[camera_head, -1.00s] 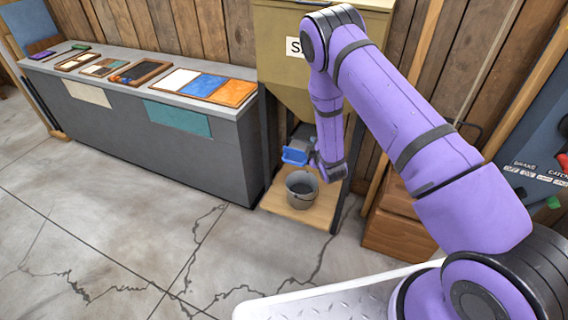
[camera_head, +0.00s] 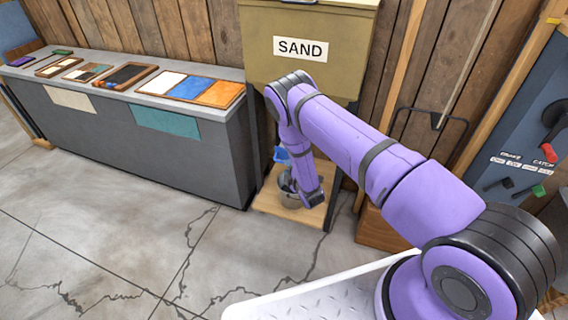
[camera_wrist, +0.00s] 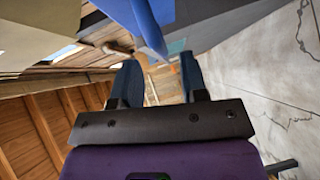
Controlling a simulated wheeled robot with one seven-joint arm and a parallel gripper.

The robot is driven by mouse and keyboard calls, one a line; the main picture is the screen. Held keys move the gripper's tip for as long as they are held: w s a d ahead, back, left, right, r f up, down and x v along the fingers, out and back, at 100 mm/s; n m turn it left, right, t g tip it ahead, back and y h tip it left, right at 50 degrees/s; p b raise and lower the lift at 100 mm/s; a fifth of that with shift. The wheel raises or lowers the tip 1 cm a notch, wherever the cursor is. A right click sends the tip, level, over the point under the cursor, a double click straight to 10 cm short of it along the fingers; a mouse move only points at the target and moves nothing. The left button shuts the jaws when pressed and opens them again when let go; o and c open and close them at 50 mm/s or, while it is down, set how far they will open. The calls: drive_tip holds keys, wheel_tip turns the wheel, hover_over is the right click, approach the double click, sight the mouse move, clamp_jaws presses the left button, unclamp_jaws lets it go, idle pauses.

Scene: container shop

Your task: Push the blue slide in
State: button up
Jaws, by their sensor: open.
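The blue slide (camera_head: 282,155) shows as a small blue piece under the tan sand hopper (camera_head: 262,62), partly hidden behind my arm. In the wrist view a large blue part, which looks like the slide (camera_wrist: 147,28), hangs close at the top, ahead of and above the fingers. My gripper (camera_wrist: 162,84) is open, with two dark fingers apart and nothing seen between them. In the head view it is low under the hopper, below the blue slide, and mostly hidden by my wrist. I cannot tell whether a finger touches the slide.
A grey counter (camera_head: 215,160) with trays is at the left. A blue lever panel (camera_head: 525,150) is at the right. The concrete floor in front is clear.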

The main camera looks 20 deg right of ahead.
drive_tip(key=shift+x, duration=2.35)
clamp_jaws()
